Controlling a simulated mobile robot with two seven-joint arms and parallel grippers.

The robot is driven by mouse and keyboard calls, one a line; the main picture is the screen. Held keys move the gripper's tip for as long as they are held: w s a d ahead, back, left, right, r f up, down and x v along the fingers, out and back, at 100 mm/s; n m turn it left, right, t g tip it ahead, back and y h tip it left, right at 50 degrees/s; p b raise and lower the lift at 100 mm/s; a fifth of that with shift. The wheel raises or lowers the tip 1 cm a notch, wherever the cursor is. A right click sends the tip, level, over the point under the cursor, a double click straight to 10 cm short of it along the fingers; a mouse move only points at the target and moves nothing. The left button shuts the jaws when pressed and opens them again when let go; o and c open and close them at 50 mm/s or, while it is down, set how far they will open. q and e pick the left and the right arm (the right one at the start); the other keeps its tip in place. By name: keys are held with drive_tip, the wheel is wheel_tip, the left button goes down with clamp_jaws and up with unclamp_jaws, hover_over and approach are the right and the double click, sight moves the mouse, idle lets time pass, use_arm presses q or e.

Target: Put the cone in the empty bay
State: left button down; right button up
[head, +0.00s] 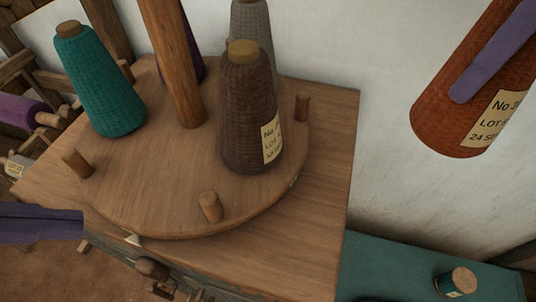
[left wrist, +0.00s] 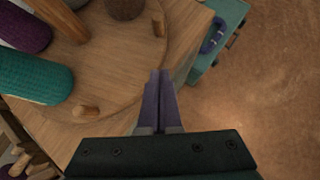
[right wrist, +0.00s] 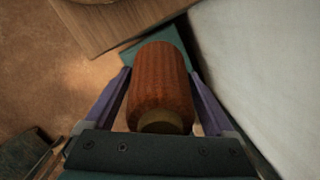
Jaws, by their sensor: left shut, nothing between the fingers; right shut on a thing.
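The rust-orange cone (head: 455,120) with a paper label is at the upper right in the head view, held up clear of the table. My right gripper (head: 460,97) is shut on it; in the right wrist view the cone (right wrist: 160,85) sits between its two fingers. The round wooden turntable (head: 150,205) has short pegs at its rim. Its front bay, between the front-left peg (head: 77,163) and the front peg (head: 210,206), is empty. My left gripper (head: 80,223) is shut and empty, left of the turntable; its closed fingers (left wrist: 160,75) show in the left wrist view.
On the turntable stand a teal cone (head: 102,85), a brown labelled cone (head: 247,115), a grey cone (head: 252,20) behind it, and a purple cone (head: 195,55) partly hidden by the central post (head: 170,60). A teal surface (head: 390,265) with a small spool (head: 458,281) lies lower right.

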use_arm(q)
approach(202, 222)
drive_tip(key=f, duration=0.2)
drive_tip(key=shift+w+d+f, duration=0.2)
drive_tip(key=shift+w+f, duration=0.1)
drive_tip(key=d+p, duration=0.1)
drive_tip(key=w+d+p, duration=0.1)
drive_tip(key=d, duration=0.1)
drive_tip(key=shift+w+d+f, duration=0.1)
drive_tip(key=shift+d+f, duration=0.05)
drive_tip(key=shift+f, duration=0.05)
drive_tip(key=shift+w+d+f, duration=0.15)
drive_tip(key=shift+w+d, duration=0.05)
drive_tip(key=shift+d, duration=0.3)
drive_tip(key=shift+w+d+p, duration=0.15)
drive_tip(key=shift+d+p, duration=0.25)
drive_tip(key=shift+d, duration=0.65)
drive_tip(key=shift+a, duration=0.1)
